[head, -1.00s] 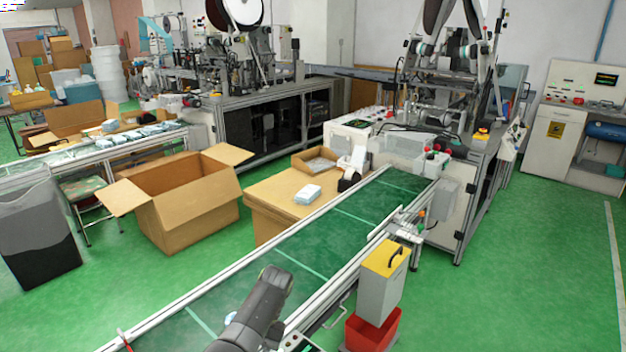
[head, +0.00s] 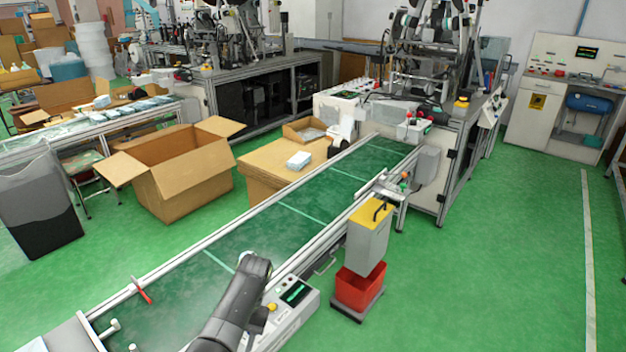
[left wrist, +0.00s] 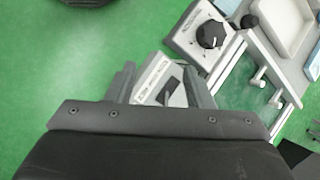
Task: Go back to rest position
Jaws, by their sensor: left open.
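My left gripper (left wrist: 160,84) shows in the left wrist view with its two dark fingers apart. A pale box with a black lever (left wrist: 172,90) shows beyond and between the fingers; I cannot tell how far away it is. In the head view a dark arm link of mine (head: 236,305) reaches up from the bottom edge over the near end of the green conveyor belt (head: 300,212). No gripper fingers can be made out there. My right gripper is not in view.
A control panel (head: 292,294) is by the conveyor's near end. A grey box with yellow lid (head: 367,243) and a red bin (head: 358,288) stand right of the belt. An open cardboard box (head: 195,182) stands left. Green floor (head: 480,270) is clear at right.

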